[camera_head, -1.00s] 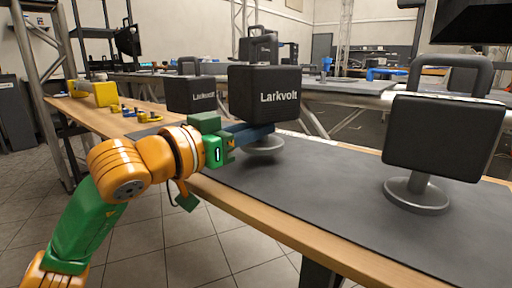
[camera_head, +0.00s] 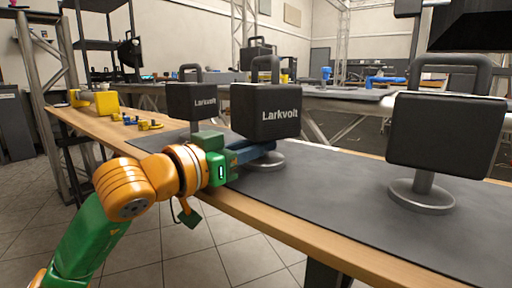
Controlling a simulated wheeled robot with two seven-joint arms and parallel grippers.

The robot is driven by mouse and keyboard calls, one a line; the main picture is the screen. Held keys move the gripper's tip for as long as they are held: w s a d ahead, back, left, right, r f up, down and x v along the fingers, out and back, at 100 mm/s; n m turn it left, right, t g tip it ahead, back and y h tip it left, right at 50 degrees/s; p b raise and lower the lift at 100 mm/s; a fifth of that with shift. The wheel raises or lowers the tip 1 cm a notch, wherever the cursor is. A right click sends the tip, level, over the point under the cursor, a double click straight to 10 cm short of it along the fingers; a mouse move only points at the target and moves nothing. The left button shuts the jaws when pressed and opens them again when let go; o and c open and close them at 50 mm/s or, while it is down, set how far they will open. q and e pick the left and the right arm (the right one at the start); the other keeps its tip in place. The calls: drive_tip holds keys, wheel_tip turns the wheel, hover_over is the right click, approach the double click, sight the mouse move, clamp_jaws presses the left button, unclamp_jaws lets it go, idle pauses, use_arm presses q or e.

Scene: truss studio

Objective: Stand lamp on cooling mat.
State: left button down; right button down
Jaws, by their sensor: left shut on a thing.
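A lamp with a black box head marked Larkvolt (camera_head: 266,112), a top handle and a round grey base (camera_head: 268,163) is in the middle of the view. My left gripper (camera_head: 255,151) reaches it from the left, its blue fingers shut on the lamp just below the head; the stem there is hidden. The lamp looks upright. Its base is at the dark grey mat (camera_head: 330,195) on the wooden table, at the mat's left part; I cannot tell whether it touches. My right gripper is not in view.
A similar lamp (camera_head: 445,135) stands on the mat at the right, and another (camera_head: 192,101) stands behind and left of the held one. Yellow and blue items (camera_head: 140,122) lie at the table's far left end. The mat is clear between the held lamp and the right one.

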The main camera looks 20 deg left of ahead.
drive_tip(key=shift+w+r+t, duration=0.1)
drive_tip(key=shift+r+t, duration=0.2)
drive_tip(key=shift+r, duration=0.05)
use_arm(q)
drive_tip(key=c, duration=0.7)
unclamp_jaws()
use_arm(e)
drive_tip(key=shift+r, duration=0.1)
use_arm(q)
drive_tip(key=shift+s+a, duration=0.1)
drive_tip(key=shift+s, duration=0.15)
drive_tip(key=v, duration=0.6)
drive_tip(key=shift+b, duration=0.3)
drive_tip(key=b+v, duration=0.1)
drive_tip(key=v, duration=0.4)
drive_tip(key=shift+s+r, duration=0.1)
drive_tip(key=shift+s, duration=0.2)
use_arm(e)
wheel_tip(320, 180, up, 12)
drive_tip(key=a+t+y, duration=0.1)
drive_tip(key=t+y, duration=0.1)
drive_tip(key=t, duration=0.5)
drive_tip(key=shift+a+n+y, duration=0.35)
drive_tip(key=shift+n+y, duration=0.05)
